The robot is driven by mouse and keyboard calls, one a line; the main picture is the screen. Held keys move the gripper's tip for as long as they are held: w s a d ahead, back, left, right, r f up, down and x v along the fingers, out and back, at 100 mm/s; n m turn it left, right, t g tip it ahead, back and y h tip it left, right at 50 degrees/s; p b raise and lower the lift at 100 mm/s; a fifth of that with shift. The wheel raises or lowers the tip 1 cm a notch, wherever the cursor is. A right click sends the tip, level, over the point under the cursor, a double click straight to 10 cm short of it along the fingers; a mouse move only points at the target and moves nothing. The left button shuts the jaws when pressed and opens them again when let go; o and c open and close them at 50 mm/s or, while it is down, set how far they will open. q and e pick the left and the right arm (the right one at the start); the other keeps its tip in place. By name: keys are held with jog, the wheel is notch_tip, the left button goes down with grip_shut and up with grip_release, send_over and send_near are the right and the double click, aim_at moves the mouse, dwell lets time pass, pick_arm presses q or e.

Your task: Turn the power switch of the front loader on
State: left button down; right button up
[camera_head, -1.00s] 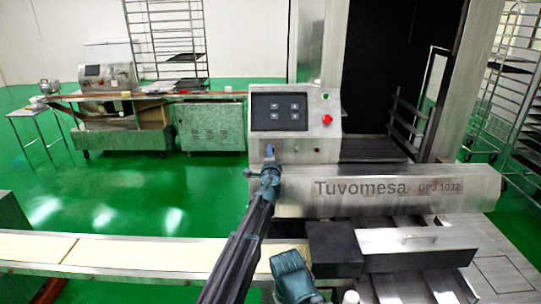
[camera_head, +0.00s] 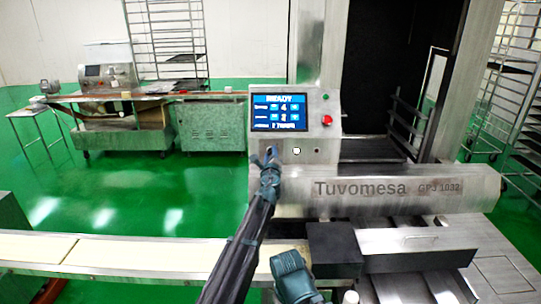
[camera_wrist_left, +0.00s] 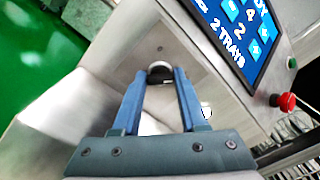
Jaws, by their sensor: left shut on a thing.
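The front loader (camera_head: 450,198) is a steel machine marked Tuvomesa. Its panel screen (camera_head: 280,112) is lit blue and reads READY; the screen also shows in the left wrist view (camera_wrist_left: 238,32). My left gripper (camera_head: 270,153) is at the panel's lower left, at the power switch. In the left wrist view its blue fingers (camera_wrist_left: 160,85) are shut on the round power switch (camera_wrist_left: 160,68), whose far part shows between the fingertips. The fingers hide its sides.
A red emergency button (camera_head: 327,119) and a green button (camera_head: 325,96) sit right of the screen. A small white light (camera_head: 296,151) is right of the switch. A conveyor (camera_head: 120,252) runs across the front left. Green floor is clear behind it.

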pick_arm(q)
jog(key=shift+s+m, duration=0.1)
jog(key=shift+m, duration=0.5)
jog(key=shift+c, duration=2.2)
grip_release()
jog(key=s, duration=1.3)
jog(key=shift+s, duration=0.35)
